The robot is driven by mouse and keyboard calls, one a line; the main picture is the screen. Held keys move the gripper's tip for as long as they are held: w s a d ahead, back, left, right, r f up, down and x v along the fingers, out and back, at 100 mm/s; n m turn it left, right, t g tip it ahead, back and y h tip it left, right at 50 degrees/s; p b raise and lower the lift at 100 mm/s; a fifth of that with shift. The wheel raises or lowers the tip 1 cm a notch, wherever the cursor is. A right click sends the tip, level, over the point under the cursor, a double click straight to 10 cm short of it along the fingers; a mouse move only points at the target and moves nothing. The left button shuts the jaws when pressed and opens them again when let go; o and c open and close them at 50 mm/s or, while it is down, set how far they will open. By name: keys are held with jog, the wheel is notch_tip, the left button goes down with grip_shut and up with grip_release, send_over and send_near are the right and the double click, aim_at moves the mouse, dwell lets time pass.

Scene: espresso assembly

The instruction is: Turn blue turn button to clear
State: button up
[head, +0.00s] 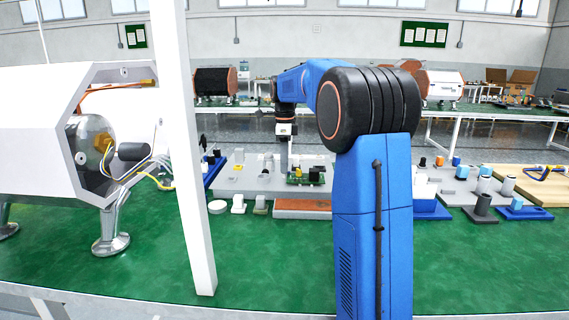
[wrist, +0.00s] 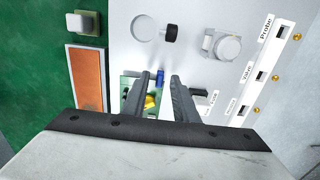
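In the wrist view, a small blue part (wrist: 160,77), which looks like the blue turn button, stands at the edge of a green circuit board (wrist: 125,84) on a light panel (wrist: 200,20). My gripper (wrist: 157,78) is open, with one finger on each side of the blue part's line and a gap between them. I cannot tell whether a finger touches it. A yellow part (wrist: 151,102) shows between the fingers, nearer the palm. In the head view, my gripper (head: 284,165) points down beside the green board (head: 305,177); the blue part is too small to make out there.
A black knob (wrist: 171,33) and a white round fitting (wrist: 222,46) stand on the panel beyond the fingers. A labelled strip (wrist: 262,75) with sockets is at the right. An orange plate (wrist: 87,80) lies left. A white post (head: 185,150) rises left of my arm.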

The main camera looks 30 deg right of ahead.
grip_shut()
jog(key=shift+n, duration=0.3)
jog(key=n, duration=0.7)
jog(key=shift+w, duration=0.1)
jog(key=n, duration=1)
jog(key=shift+w, duration=0.1)
jog(key=shift+n, duration=0.3)
